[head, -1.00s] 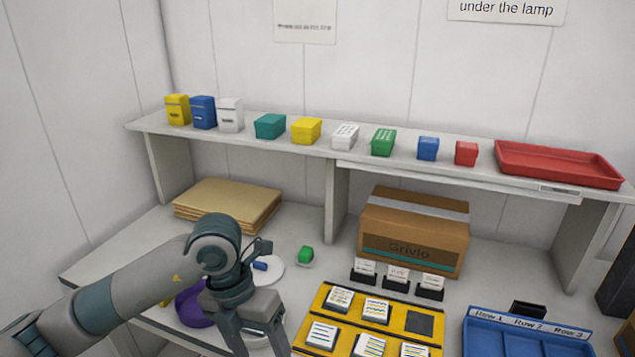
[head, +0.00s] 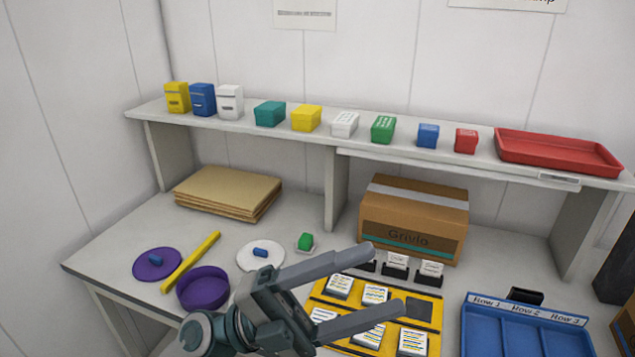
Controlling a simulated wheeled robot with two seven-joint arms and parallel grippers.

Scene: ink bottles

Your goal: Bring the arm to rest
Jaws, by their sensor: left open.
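My left gripper (head: 388,278) is open, with its two long grey fingers spread apart and pointing right. Nothing is between the fingertips. It is in the lower middle of the head view, in front of the yellow card board (head: 420,338), and covers part of it. In the picture the upper finger ends near the small black card holders. I cannot tell the exact height of the fingers above the table. My right gripper is not in view.
Left of the gripper are an open purple bowl (head: 203,289), a purple lid (head: 157,264), a yellow bar (head: 191,262) and a white lid (head: 260,255). A blue tray (head: 525,325) is at right. A carton (head: 414,220) stands behind, under the shelf (head: 300,139).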

